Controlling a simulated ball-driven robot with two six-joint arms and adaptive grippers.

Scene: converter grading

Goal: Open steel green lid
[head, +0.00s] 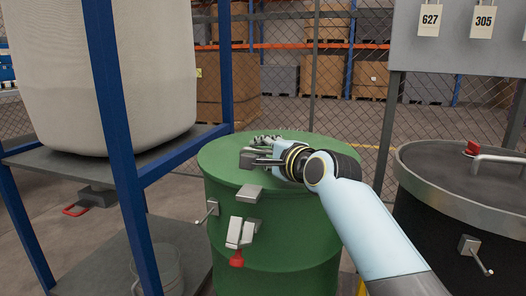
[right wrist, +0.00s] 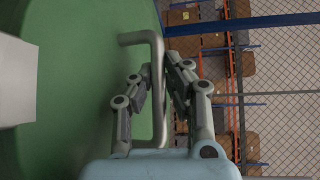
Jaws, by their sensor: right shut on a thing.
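The green steel lid (head: 225,158) lies level on top of the green drum (head: 290,245) in the middle of the head view. It also fills the left of the right wrist view (right wrist: 75,95). A grey bent bar handle (right wrist: 157,75) stands on the lid. My right gripper (right wrist: 158,82) is shut on this handle, with one finger on each side. In the head view the right gripper (head: 255,158) is low over the lid, and the handle is mostly hidden there. A grey latch (head: 240,232) with a red tab (head: 236,259) is on the drum's front. My left gripper is not in view.
A black drum (head: 455,225) with a grey rim stands close on the right, under a grey board with number tags. A blue-framed rack (head: 125,110) holding a pale sack (head: 110,70) stands at the left. A wire fence and shelved boxes are behind.

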